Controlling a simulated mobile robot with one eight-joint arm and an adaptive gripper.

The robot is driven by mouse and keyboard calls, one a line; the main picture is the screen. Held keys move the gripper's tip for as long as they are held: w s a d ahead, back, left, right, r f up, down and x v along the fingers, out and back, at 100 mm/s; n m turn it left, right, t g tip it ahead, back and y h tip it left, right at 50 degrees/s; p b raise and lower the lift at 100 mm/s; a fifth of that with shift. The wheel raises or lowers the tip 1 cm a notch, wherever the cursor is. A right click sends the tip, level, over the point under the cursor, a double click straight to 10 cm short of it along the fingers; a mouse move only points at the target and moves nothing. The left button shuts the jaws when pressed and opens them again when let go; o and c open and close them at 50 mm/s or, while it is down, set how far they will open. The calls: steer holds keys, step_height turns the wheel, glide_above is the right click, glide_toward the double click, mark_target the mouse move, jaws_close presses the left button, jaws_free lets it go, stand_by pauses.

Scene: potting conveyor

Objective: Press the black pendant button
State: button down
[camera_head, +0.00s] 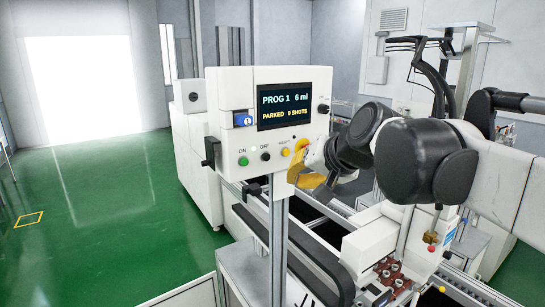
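The white pendant panel (228,95) stands on a grey post left of the picture's middle. Its black button (265,157) sits in the lower row under the OFF label, between a green button (243,161) and a yellow button (285,152). The black button is in plain view, with nothing covering it. My gripper (304,174), with yellowish parts, is at the panel's lower right corner, to the right of the black button and apart from it in the picture. My wrist and the steep angle partly hide it, so its opening does not show clearly.
The panel's screen (285,105) reads PROG 1, 6 ml, PARKED, 0 SHOTS. A black knob (251,189) juts out below the buttons, and a black clamp (210,152) is at the left edge. The conveyor (290,243) runs behind the post. Green floor (110,220) is open at left.

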glide_toward(267, 167)
steer(key=shift+s+d+f+b+x, duration=0.1)
steer(key=shift+f+x, duration=0.05)
steer(key=shift+x, duration=0.65)
steer(key=shift+s+d+f+b+x, duration=0.1)
steer(key=shift+x, duration=0.7)
steer(key=shift+d+f+b+x, duration=0.1)
steer(key=shift+f+x, duration=0.05)
steer(key=shift+x, duration=0.7)
steer(key=shift+a, duration=0.15)
steer(key=shift+w+a, duration=0.15)
steer(key=shift+w, duration=0.15)
steer(key=shift+w+a, duration=0.25)
steer(key=shift+w, duration=0.1)
stand_by(0.4)
steer(key=shift+s+d, duration=0.5)
steer(key=shift+s, duration=0.25)
steer(key=s+d, duration=0.1)
steer(key=s, duration=0.1)
steer(key=s+d, duration=0.1)
steer(key=s, duration=0.1)
steer(key=shift+d+p, duration=0.3)
steer(key=shift+d, duration=0.1)
